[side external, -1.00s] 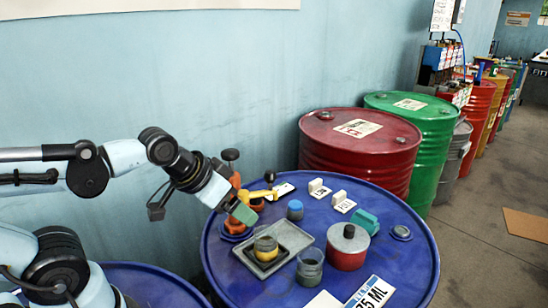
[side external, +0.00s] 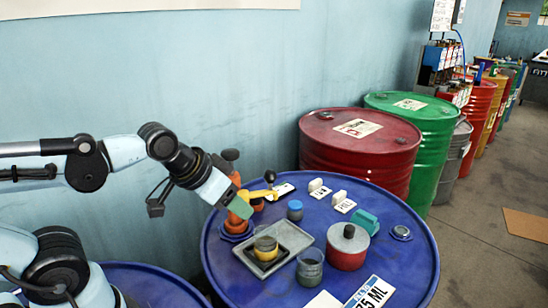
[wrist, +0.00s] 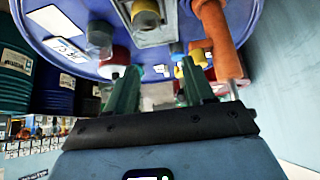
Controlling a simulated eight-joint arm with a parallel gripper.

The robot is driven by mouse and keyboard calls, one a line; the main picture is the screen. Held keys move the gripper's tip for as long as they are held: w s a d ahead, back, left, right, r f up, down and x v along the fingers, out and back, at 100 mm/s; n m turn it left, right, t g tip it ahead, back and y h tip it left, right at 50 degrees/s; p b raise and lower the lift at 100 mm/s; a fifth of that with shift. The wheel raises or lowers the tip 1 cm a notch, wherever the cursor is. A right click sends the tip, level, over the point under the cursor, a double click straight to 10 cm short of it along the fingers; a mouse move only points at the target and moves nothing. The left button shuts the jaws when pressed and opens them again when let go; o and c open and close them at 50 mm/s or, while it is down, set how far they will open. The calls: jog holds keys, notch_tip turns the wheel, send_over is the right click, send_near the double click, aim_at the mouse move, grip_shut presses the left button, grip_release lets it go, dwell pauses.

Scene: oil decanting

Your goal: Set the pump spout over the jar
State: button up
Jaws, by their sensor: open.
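The orange hand pump (side external: 237,226) stands on the blue drum at its back left; its shaft shows large in the wrist view (wrist: 214,38). Its yellow spout (side external: 258,194) points right, with a dark knob by its outer end, not over the jar. The jar (side external: 265,247) stands upright on the grey tray (side external: 291,236), in front of the spout. My gripper (side external: 240,207) is just left of the spout, partly covering the pump. In the wrist view its green fingers (wrist: 160,88) are apart, with the spout (wrist: 190,74) beyond, near the right finger. Contact cannot be told.
A second glass jar (side external: 310,268) stands in front of the tray. Red and green drums stand behind.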

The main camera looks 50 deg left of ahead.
notch_tip(320, 180, up, 8)
jog(key=shift+f, duration=0.15)
grip_shut()
notch_tip(320, 180, up, 8)
jog(key=w+a+m+g+h, duration=0.25)
jog(key=w+a, duration=0.25)
jog(key=a, duration=0.3)
jog(key=w+a+m+g+h, duration=0.1)
jog(key=w+a+g+h, duration=0.1)
jog(key=w+a+h, duration=0.45)
jog(key=shift+s+a+f+t+y, duration=0.1)
jog(key=shift+s+a+f+y, duration=0.1)
jog(key=shift+f+y, duration=0.45)
jog(key=shift+s+a+f+t+y, duration=0.1)
jog(key=shift+s+a+f+y, duration=0.2)
jog(key=shift+f, duration=0.7)
jog(key=shift+s+a+f+t+y, duration=0.1)
jog(key=shift+f+y, duration=0.45)
jog(key=shift+f, duration=0.25)
